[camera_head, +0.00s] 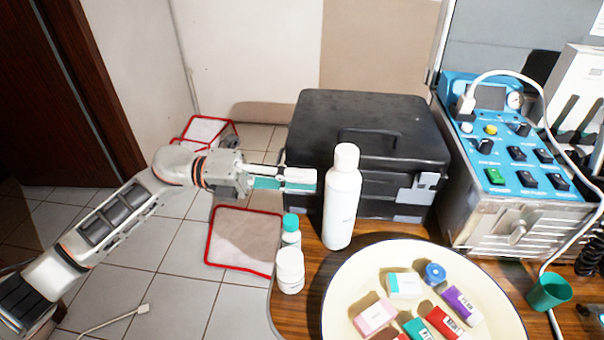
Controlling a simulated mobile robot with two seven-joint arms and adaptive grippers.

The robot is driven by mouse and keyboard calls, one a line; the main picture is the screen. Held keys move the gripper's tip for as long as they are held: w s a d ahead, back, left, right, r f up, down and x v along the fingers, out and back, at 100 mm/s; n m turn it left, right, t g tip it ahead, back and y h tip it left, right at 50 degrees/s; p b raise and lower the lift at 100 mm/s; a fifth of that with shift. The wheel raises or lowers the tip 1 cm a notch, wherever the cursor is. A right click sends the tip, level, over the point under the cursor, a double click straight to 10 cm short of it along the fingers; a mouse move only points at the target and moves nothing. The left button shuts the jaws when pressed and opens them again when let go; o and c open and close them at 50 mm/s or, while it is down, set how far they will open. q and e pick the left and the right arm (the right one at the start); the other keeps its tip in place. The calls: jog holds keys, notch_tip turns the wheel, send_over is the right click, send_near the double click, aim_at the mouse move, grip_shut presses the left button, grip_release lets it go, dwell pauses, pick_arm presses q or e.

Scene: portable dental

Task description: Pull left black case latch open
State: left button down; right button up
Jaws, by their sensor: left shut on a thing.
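The black case (365,110) stands closed on the wooden table, with a handle on its lid. Its right latch (418,188) is a grey-white piece on the front face. My left gripper (314,180) reaches in from the left, with its fingers at the left part of the case's front. The fingers look closed together on something there; the left latch itself is hidden behind the fingers. My right gripper is not in view.
A tall white bottle (341,205) stands just right of my left fingertips. Two small white bottles (290,270) stand below my gripper. A round cream tray (345,285) holds several small boxes. A blue-panelled dental unit (508,150) stands right of the case. Tiled floor lies open at left.

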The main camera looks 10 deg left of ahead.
pick_arm(q)
jog(key=shift+s+m, duration=0.2)
jog(key=shift+m, duration=0.4)
jog(key=shift+s+f, duration=0.1)
jog(key=shift+s, duration=0.05)
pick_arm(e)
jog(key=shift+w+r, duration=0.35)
pick_arm(q)
jog(key=shift+s+f, duration=0.15)
jog(key=shift+f, duration=0.1)
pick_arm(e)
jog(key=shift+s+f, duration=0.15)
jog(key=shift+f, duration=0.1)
pick_arm(q)
jog(key=c, duration=2)
grip_release()
jog(key=shift+o, duration=0.2)
jog(key=shift+s, duration=0.1)
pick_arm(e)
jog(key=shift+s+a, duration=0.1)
pick_arm(q)
jog(key=a, duration=1.2)
